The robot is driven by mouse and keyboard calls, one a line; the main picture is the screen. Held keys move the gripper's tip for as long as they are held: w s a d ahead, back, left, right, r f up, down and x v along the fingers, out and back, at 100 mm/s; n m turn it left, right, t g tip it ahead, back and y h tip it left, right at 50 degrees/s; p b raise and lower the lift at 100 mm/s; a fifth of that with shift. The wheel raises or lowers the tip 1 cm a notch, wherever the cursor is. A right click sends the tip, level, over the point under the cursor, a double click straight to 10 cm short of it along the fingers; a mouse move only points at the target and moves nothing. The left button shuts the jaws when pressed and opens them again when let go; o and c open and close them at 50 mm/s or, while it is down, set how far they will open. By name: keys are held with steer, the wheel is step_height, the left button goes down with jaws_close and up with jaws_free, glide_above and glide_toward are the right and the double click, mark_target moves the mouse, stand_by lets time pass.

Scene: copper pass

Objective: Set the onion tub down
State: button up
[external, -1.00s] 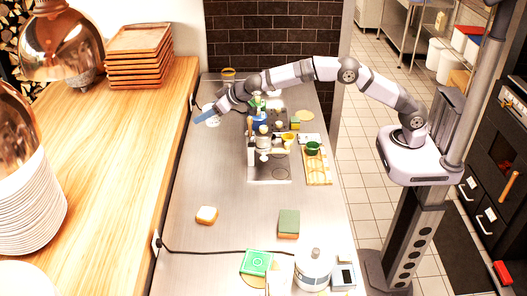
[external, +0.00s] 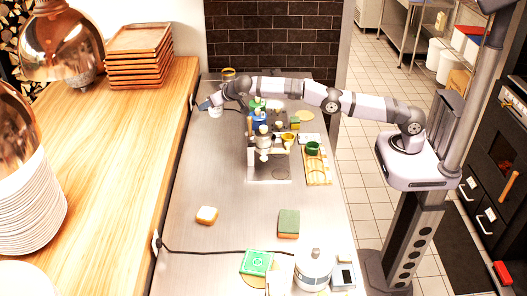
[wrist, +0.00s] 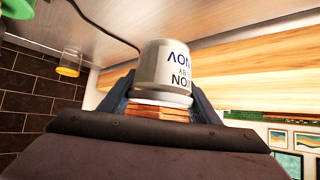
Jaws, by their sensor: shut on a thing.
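The onion tub is a small white pot with dark lettering; in the wrist view the tub (wrist: 165,65) appears upside down, between my two blue-grey fingers. My gripper (wrist: 160,95) is shut on it. In the external view the tub (external: 216,112) shows at the far left of the steel counter, and my gripper (external: 208,104) reaches it from above, partly covering it. The tub is at or very close to the counter surface; I cannot tell whether its base touches.
A yellow-rimmed glass (wrist: 70,62) stands near the brick wall. Green and blue bottles (external: 258,118) and a coffee machine (external: 265,155) stand right of the tub. A wooden ledge (external: 140,140) runs along the left. The counter's front-left part is mostly clear.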

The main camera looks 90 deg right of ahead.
step_height(320, 180, down, 5)
steer(key=shift+f+b, duration=0.1)
steer(key=shift+b, duration=0.55)
steer(key=shift+f+p, duration=0.7)
steer(key=shift+f, duration=1.65)
steer(key=shift+f+b, duration=0.2)
steer(key=shift+b, duration=0.15)
steer(key=o, duration=1.3)
steer(key=shift+c, duration=0.2)
steer(key=shift+r, duration=0.2)
